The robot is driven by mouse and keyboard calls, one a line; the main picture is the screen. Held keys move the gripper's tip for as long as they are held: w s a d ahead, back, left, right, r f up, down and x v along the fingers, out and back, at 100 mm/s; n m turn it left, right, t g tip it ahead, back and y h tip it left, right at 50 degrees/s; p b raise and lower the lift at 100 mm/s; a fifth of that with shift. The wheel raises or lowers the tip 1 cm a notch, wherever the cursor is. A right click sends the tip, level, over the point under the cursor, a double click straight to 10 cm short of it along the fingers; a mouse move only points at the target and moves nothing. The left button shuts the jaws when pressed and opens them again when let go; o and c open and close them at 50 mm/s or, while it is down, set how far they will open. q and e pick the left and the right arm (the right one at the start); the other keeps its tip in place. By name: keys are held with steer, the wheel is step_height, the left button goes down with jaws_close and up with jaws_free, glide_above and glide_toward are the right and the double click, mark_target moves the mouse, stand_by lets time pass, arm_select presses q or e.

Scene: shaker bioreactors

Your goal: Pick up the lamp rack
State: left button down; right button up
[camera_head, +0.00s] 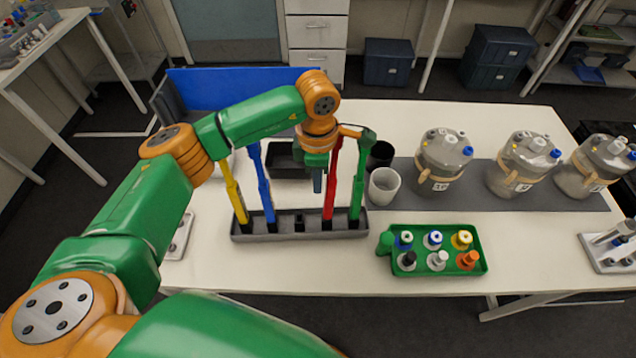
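The lamp rack (275,236) appears to be the long grey rack on the white table. It holds a yellow stick (233,190), a blue stick (262,182), a red stick (332,182) and a green stick (357,185), all roughly upright. A small dark socket (299,222) in its middle holds no stick. My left gripper (317,184) points down above the rack, between the blue and red sticks, and looks apart from the rack. Its fingers show as one narrow dark shape, so I cannot tell their opening. My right gripper is not in view.
A green tray (436,269) with several colour-capped bottles lies right of the rack. Behind it are a white cup (383,186), a dark cup (380,155) and jar-like vessels (444,162) on a grey mat (480,196). A blue panel (235,90) stands behind.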

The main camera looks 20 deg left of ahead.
arm_select(q)
steer(key=shift+s+a+r, duration=0.15)
steer(key=shift+s+a, duration=0.1)
steer(key=shift+s, duration=0.15)
steer(key=c, duration=1.5)
jaws_free()
steer(key=shift+a, duration=0.1)
steer(key=o, duration=1.2)
steer(key=shift+w, duration=0.1)
